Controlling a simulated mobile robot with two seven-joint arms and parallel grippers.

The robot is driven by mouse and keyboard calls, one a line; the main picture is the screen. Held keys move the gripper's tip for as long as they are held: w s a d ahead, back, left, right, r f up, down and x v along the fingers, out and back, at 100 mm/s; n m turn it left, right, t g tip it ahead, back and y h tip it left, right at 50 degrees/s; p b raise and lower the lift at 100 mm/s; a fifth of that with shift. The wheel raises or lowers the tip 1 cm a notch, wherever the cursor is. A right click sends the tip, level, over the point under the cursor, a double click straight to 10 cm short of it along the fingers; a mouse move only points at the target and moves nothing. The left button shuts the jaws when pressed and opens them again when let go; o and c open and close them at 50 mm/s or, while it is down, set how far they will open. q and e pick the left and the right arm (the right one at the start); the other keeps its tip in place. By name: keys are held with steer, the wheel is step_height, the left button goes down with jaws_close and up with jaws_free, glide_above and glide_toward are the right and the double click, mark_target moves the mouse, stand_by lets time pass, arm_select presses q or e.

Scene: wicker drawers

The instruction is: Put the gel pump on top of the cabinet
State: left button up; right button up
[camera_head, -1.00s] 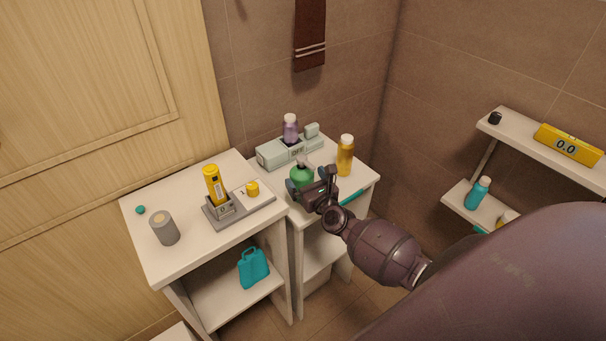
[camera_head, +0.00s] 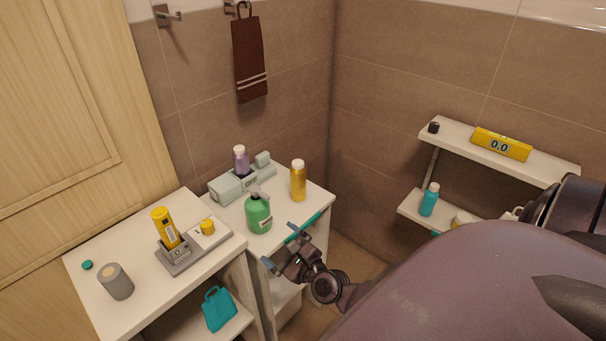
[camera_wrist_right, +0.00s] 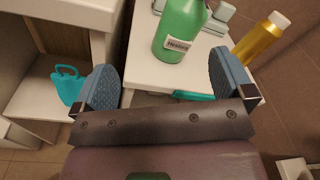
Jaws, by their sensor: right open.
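The green gel pump (camera_head: 258,213) stands upright on the white top of the right-hand cabinet (camera_head: 290,218), near its front edge. In the right wrist view the green bottle (camera_wrist_right: 180,32) shows its label, with its top cut off by the frame. My right gripper (camera_head: 284,246) is open and empty, just in front of the cabinet's front edge and apart from the bottle. In the wrist view its blue-padded fingers (camera_wrist_right: 165,84) are spread wide, with the bottle beyond them. My left gripper is not in view.
A yellow bottle (camera_head: 298,181) and a grey-green holder (camera_head: 230,188) with a purple bottle (camera_head: 241,160) stand behind the pump. The left cabinet bears a grey cup (camera_head: 116,282) and a yellow tube (camera_head: 166,228). Wall shelves (camera_head: 455,137) are at right.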

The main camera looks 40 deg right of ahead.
steer(key=s+a+f+n+g, duration=0.2)
steer(key=s+n, duration=0.5)
steer(key=n, duration=0.8)
steer(key=s+a+f+n+g, duration=0.3)
steer(key=s+n, duration=0.4)
steer(key=n, duration=0.9)
steer(key=shift+s+f+g+h, duration=0.3)
steer(key=shift+s, duration=0.05)
